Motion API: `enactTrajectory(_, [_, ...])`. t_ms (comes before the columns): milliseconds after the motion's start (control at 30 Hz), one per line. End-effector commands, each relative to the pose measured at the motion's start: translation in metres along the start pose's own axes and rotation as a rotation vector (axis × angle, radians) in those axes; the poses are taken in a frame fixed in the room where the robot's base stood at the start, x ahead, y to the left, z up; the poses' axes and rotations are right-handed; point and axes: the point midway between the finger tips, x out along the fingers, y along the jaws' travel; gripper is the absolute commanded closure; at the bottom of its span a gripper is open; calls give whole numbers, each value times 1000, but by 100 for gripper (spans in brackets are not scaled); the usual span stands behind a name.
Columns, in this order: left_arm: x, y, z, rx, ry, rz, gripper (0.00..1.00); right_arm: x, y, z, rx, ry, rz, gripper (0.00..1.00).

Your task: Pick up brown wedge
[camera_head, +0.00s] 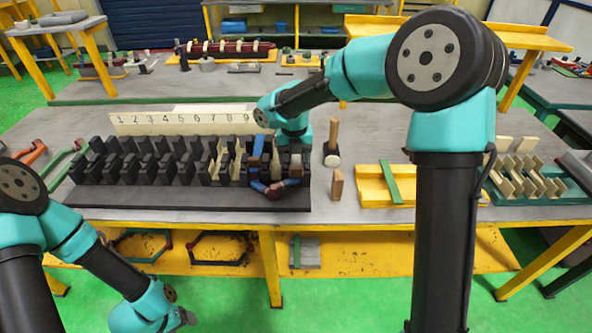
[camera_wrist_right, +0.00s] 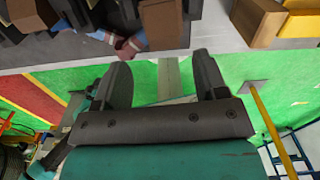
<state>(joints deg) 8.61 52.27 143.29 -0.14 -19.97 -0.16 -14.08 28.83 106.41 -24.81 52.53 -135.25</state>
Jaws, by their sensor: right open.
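A brown wedge (camera_head: 337,185) stands upright on the grey table, just right of the black slotted stator (camera_head: 190,200). It also shows at the upper right of the right wrist view (camera_wrist_right: 258,20). Another brown piece (camera_wrist_right: 160,22) sits at the stator's end, beside blue and red-brown winding parts (camera_head: 262,188). My right gripper (camera_wrist_right: 162,65) is open and empty, with the table edge in sight past its fingers. In the head view it is over the stator's right end, left of the standing wedge, its fingers hard to make out. My left gripper (camera_head: 184,319) is low at the bottom left, barely visible.
A mallet (camera_head: 333,145) stands behind the wedge. A yellow tray (camera_head: 372,190) with a green strip lies to its right. A numbered board (camera_head: 180,121) stands behind the stator. A green rack with pale wedges (camera_head: 540,190) is at far right.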

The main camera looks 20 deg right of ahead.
Motion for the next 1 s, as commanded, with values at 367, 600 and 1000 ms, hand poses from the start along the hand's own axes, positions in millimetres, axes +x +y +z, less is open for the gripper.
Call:
enactTrajectory(367, [0, 0, 0, 0, 0, 0, 31, 44, -6, -1, -1, 1, 0, 34])
enactTrajectory(600, [0, 0, 0, 0, 0, 0, 31, 45, -6, 0, 0, 0, 1, 34])
enactTrajectory(1000, [0, 0, 0, 0, 0, 0, 31, 45, -6, 0, 0, 0, 0, 47])
